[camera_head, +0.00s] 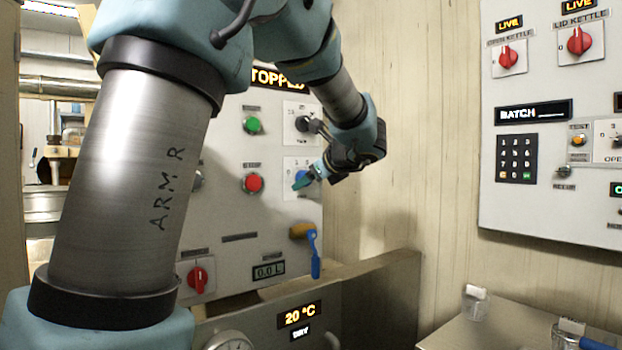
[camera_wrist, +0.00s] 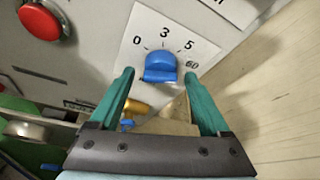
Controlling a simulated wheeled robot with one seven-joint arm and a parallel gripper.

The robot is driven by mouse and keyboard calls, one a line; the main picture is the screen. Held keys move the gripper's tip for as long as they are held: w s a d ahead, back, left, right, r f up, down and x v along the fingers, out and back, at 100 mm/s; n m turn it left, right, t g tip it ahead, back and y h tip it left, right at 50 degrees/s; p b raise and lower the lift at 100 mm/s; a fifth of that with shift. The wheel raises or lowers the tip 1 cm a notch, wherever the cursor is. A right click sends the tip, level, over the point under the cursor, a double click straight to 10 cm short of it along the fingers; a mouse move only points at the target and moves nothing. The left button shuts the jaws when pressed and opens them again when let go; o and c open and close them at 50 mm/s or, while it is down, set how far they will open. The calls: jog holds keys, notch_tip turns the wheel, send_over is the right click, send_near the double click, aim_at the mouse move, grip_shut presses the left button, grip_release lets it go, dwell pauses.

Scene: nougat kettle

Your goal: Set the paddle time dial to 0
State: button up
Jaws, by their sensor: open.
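A blue dial (camera_wrist: 160,68) sits on a white plate (camera_wrist: 137,38) marked 0, 3, 5 and what looks like 60. I take it for the paddle time dial, though its name is not readable. The 0 is at its left and the 60 at its right. I cannot tell which mark it points to. My gripper (camera_wrist: 159,76) is open, its teal fingers to the left and right of the dial with gaps showing. In the head view, my gripper (camera_head: 308,178) is at the panel and partly covers the dial.
A red button (camera_head: 254,183) and a green button (camera_head: 252,125) are left of the dial. A black knob (camera_head: 303,124) is above it. A blue-handled valve (camera_head: 315,255) hangs below. A wooden wall (camera_head: 400,150) is to the right.

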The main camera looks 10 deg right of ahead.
grip_shut()
dwell(0.6)
